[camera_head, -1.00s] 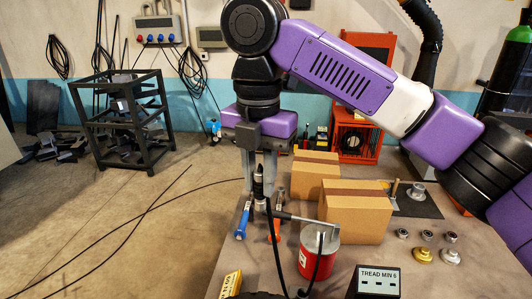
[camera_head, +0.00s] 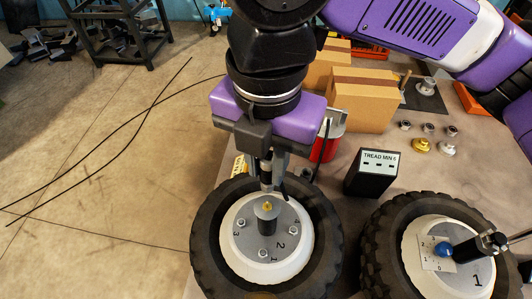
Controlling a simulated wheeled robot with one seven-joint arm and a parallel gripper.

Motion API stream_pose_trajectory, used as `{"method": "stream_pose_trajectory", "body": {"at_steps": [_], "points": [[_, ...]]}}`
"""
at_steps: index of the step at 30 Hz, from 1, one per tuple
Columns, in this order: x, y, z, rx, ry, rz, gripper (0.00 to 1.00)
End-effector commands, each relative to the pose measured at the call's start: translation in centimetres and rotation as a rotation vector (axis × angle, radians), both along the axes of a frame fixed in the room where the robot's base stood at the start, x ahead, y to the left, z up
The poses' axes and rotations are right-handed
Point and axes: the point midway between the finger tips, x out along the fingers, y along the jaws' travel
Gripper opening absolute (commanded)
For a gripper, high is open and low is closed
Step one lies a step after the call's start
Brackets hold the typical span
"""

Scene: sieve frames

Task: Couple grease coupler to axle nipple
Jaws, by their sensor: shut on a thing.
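My gripper (camera_head: 268,165) points down and is shut on the grease coupler (camera_head: 266,182), a small grey-and-black cylinder with a dark hose beside it. The axle nipple (camera_head: 267,206) is a small yellow fitting on a grey post at the centre of the near wheel hub. The coupler is upright, just above and behind the nipple in the picture. They look slightly apart, but the exact gap is hard to tell. My gripper's palm and wrist hide part of the fingers.
The nipple's wheel (camera_head: 213,240) lies flat, its hub numbered with several nuts. A second wheel (camera_head: 385,250) carries a gauge (camera_head: 467,250). A black "TREAD MIN 6" block (camera_head: 371,176), red grease can (camera_head: 325,148) and cardboard boxes (camera_head: 365,100) stand behind.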

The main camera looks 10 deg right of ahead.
Motion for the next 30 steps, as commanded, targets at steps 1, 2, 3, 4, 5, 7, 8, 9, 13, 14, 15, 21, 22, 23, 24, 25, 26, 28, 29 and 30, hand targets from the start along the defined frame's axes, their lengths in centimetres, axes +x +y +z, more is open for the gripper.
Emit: {"method": "stream_pose_trajectory", "body": {"at_steps": [1, 2, 3, 4, 5, 7, 8, 9, 13, 14, 15, 21, 22, 23, 24, 25, 26, 28, 29, 30], "points": [[0.0, 0.0, 0.0, 0.0, 0.0, 0.0, 0.0], [0.0, 0.0, 0.0, 0.0, 0.0, 0.0, 0.0], [0.0, 0.0, 0.0, 0.001, -0.001, 0.0, 0.0], [0.0, 0.0, 0.0, 0.001, -0.001, 0.0, 0.0], [0.0, 0.0, 0.0, 0.001, -0.001, 0.0, 0.0], [0.0, 0.0, 0.0, 0.002, 0.001, 0.0, 0.0], [0.0, 0.1, -0.1, 0.003, 0.001, -0.001, 0.0], [0.0, 0.0, -0.2, 0.002, 0.001, -0.001, 0.0], [0.0, 0.0, -1.0, 0.001, 0.002, -0.001, 0.0], [0.0, 0.0, -1.2, 0.001, 0.002, -0.001, 0.0], [0.0, 0.0, -1.5, 0.001, 0.001, -0.001, 0.0], [0.0, 0.0, -3.3, 0.001, 0.001, -0.001, 0.0], [0.0, 0.0, -3.5, 0.001, 0.002, -0.001, 0.0], [0.0, 0.0, -3.8, 0.001, 0.002, -0.001, 0.0], [0.0, 0.0, -4.1, 0.001, 0.001, -0.001, 0.0], [0.0, 0.0, -4.3, 0.001, 0.001, -0.001, 0.0], [0.0, 0.0, -4.5, 0.001, 0.001, -0.001, 0.0], [0.1, 0.0, -4.8, 0.001, -0.001, -0.001, 0.0], [0.1, 0.0, -4.9, 0.001, -0.001, -0.001, 0.0], [0.1, 0.0, -5.0, 0.001, -0.001, -0.001, 0.0]]}}
